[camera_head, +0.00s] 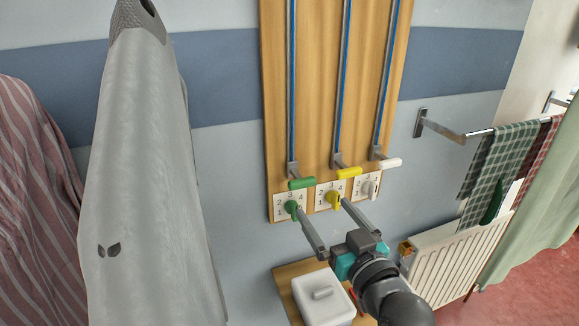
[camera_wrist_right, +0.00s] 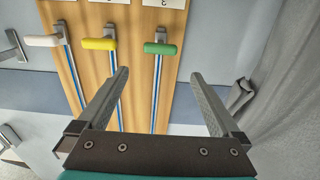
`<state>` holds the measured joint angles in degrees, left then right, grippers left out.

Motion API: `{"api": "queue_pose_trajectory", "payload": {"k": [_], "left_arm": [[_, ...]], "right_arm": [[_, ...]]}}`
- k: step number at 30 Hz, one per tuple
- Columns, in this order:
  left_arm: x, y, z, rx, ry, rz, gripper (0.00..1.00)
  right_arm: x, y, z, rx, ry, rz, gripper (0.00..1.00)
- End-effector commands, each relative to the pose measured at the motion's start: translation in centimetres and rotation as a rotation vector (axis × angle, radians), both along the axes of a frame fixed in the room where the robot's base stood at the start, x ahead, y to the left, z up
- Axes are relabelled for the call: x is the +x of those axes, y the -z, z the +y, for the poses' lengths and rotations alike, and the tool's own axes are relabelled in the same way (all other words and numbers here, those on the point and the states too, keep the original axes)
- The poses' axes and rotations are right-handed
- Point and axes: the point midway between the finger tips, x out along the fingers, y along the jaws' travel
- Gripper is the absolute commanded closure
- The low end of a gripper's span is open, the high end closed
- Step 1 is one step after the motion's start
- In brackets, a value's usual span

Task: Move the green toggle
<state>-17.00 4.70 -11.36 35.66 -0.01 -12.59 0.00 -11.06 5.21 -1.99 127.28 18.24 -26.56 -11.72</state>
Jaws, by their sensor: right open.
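My right gripper (camera_head: 320,205) is open and empty. Contact cannot be told. My left gripper is out of view.
A white lidded box (camera_head: 323,306) stands underneath. A grey hanging garment (camera_head: 145,180) is left; a towel rail (camera_head: 446,131) and radiator (camera_head: 455,258) are right.

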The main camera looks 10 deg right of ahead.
Motion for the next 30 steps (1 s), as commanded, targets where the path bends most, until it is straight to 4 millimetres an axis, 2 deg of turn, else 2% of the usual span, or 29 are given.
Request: {"api": "queue_pose_trajectory", "payload": {"k": [5,24,30], "left_arm": [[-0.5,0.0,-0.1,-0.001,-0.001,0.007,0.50],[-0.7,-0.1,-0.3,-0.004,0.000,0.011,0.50],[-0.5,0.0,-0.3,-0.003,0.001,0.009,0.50]], "right_arm": [[1.3,-0.2,0.2,0.003,0.000,-0.004,0.00],[11.2,-0.1,2.2,0.002,0.000,-0.002,0.00],[13.5,0.0,2.6,0.001,0.000,-0.001,0.00]]}}
